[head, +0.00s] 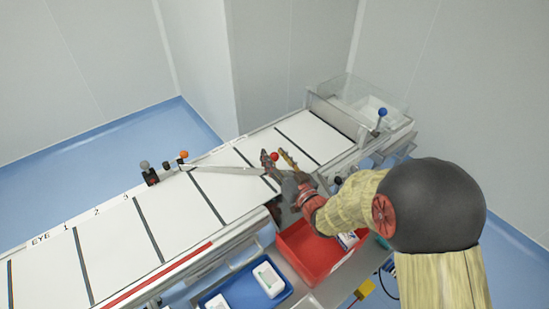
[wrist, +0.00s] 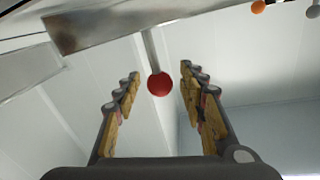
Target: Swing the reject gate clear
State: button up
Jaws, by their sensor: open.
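The reject gate (head: 230,171) is a thin grey bar lying slantwise across the white conveyor belt. Its left end is by a dark bracket on the belt's far edge. A red ball knob (head: 275,156) stands near its right end. In the wrist view the red knob (wrist: 160,84) is on a short rod from a metal bar (wrist: 110,27). My gripper (head: 277,157) is open at the knob. In the wrist view its fingers (wrist: 160,76) appear on either side of the knob with gaps. How deep the knob sits between them is unclear. My gripper partly hides the gate's right end.
Orange (head: 183,154) and grey (head: 145,164) knobs stand by the bracket. A clear-walled box (head: 335,98) is at the belt's right end, near a blue-knobbed lever (head: 382,112). A red bin (head: 285,246) and blue tray (head: 216,295) sit below the near edge.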

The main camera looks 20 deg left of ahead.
jog(key=shift+w+a, duration=0.15)
jog(key=shift+a, duration=0.05)
jog(key=shift+c, duration=0.5)
grip_shut()
dwell(0.4)
